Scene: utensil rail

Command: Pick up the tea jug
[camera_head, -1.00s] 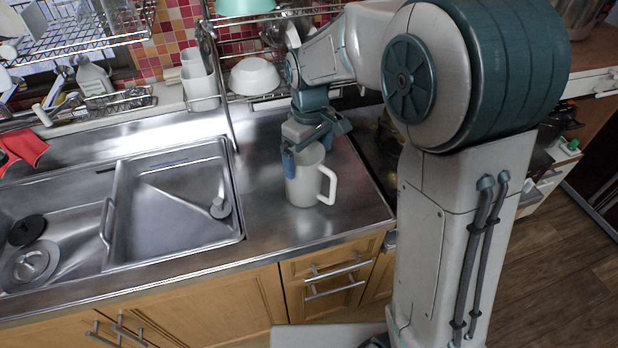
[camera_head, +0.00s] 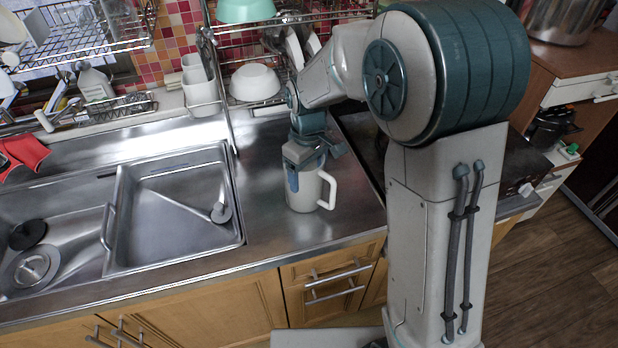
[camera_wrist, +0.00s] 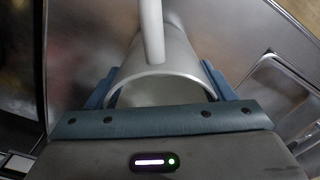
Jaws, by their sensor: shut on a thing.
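The tea jug (camera_head: 303,193) is a white, tall jug with a handle on its right side. It stands upright on the steel counter, right of the sink, in the head view. My gripper (camera_head: 305,170) is over its top, with its fingers down the outside of the jug's wall. In the wrist view the jug (camera_wrist: 178,60) sits between the two blue fingers of my gripper (camera_wrist: 168,92), its open rim close to the palm and its handle at the top of the picture. The gripper is shut on the jug. I cannot tell whether its base touches the counter.
The sink (camera_head: 175,215) lies to the left. A wire dish rack with a white bowl (camera_head: 255,83) and a white utensil holder (camera_head: 200,88) stand behind. A red cloth (camera_head: 22,153) lies at far left. Bare counter shows around the jug.

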